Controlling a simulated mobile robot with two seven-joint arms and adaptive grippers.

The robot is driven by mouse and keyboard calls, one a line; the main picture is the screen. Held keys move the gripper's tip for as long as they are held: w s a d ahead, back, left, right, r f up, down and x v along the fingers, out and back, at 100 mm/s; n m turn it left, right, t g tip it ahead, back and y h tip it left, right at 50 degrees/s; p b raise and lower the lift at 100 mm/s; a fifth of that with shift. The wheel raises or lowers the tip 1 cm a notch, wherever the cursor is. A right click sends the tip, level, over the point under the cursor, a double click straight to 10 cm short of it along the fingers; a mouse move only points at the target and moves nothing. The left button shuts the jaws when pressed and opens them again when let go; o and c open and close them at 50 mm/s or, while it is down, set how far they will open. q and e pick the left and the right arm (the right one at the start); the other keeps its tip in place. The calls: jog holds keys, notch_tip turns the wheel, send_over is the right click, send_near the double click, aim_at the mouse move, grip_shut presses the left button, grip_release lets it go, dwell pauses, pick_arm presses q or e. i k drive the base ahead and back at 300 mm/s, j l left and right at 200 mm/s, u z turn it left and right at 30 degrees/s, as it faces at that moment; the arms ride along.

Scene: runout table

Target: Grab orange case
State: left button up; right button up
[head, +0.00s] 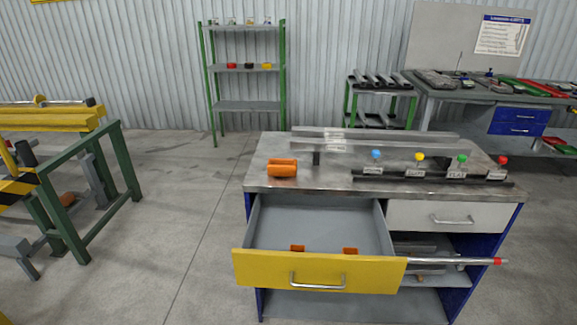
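An orange case (282,167), small and rounded, lies on the metal top of the workbench (330,181), near its left front edge. Below it, the yellow-fronted drawer (275,268) is pulled open. Two small orange pieces, one on the left (297,248) and one on the right (350,251), show inside the drawer close to its front; they are partly hidden by the drawer front. Neither of my grippers is in view.
A dark rail with coloured knobs (430,175) runs along the bench's right side, with long metal bars (380,136) behind. A closed grey drawer (450,215) is at right. A bar with a red end (490,261) sticks out below.

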aim_at(281, 167)
jog(key=i+j+z, duration=0.3)
jog(key=j+z, duration=0.15)
jog(key=j, duration=0.2)
jog(key=i+j+z, duration=0.15)
jog(key=j+z, duration=0.3)
jog(key=j, duration=0.25)
jog(key=j+z, duration=0.4)
jog(key=j, duration=0.35)
jog(key=j+z, duration=0.45)
jog(key=j, duration=0.3)
jog(key=k+j+z, duration=0.15)
jog(key=j+z, duration=0.3)
jog(key=j, duration=0.3)
